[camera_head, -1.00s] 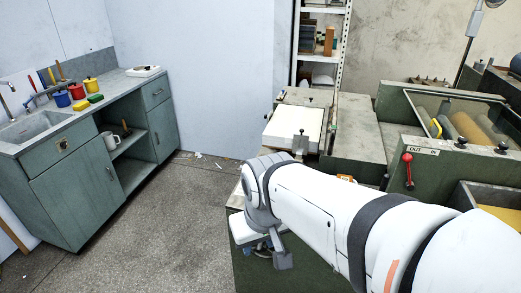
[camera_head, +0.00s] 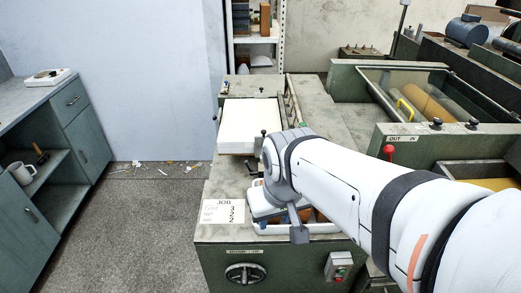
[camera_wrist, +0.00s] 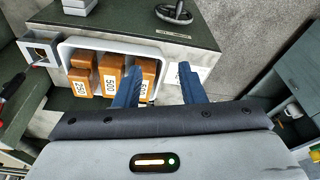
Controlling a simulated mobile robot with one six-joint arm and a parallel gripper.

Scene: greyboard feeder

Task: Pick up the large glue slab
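Three orange-brown slabs stand side by side in a white tray (camera_wrist: 115,45) in the wrist view. The left slab (camera_wrist: 81,69) is labelled 250 and the middle slab (camera_wrist: 110,68) reads 500. The right slab (camera_wrist: 148,68) is partly covered by my left finger, and I cannot read its label surely. My gripper (camera_wrist: 160,67) is open, with two blue fingers apart and nothing between them. It hangs over the tray's right side; the gap to the slabs is hard to tell. In the head view my arm hides most of the tray (camera_head: 262,229).
The tray stands on a green machine top beside a JOB card (camera_head: 223,212). A white paper stack (camera_head: 250,124) lies behind it. A red-knobbed lever (camera_head: 389,150) and rollers stand to the right. Open floor (camera_head: 145,235) lies at left, before the cabinets (camera_head: 62,150).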

